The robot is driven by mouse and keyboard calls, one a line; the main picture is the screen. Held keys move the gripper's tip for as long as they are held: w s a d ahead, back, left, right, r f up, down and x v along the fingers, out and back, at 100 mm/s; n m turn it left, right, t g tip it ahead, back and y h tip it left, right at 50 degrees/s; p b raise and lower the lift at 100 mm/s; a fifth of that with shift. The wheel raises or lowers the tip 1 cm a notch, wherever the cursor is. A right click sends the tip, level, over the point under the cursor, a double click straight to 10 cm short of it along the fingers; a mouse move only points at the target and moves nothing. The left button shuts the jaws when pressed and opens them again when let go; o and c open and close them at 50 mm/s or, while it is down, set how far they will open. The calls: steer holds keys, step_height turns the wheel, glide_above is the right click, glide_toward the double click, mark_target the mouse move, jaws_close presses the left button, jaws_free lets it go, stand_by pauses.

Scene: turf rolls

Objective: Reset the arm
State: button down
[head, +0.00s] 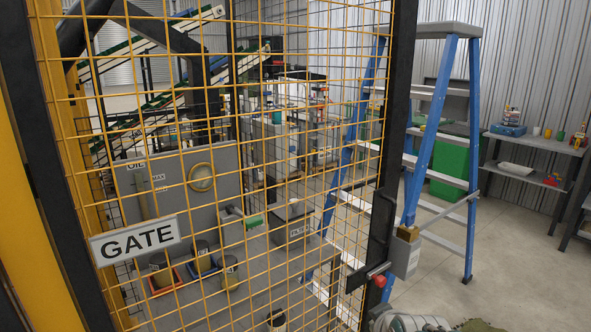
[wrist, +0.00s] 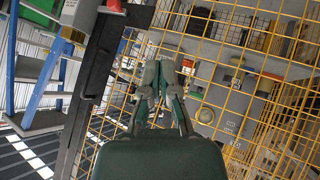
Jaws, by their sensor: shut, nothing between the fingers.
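My gripper (wrist: 160,68) shows in the wrist view, with its fingers together and nothing between them. Behind it is the yellow wire mesh of the gate, seen tilted. I cannot tell how close the fingers are to the mesh, and I see no contact. In the head view, a grey rounded part shows at the bottom edge, right of the gate; I cannot tell whether it is part of my arm. The gripper's fingers are not clear in that view.
The mesh gate has a GATE sign (head: 134,240) and a dark post with a red-knobbed latch (head: 377,278). A blue stepladder (head: 440,130) stands right of it. A shelf (head: 525,143) holds small items. Beyond the mesh is a grey oil panel (head: 170,205). Open floor lies at the right.

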steer(key=s+r+m+g, duration=0.3)
steer(key=s+m+g, duration=0.1)
steer(key=s, duration=1.2)
steer(key=shift+s+m, duration=0.35)
steer(key=shift+m, duration=0.55)
steer(key=shift+r, duration=0.1)
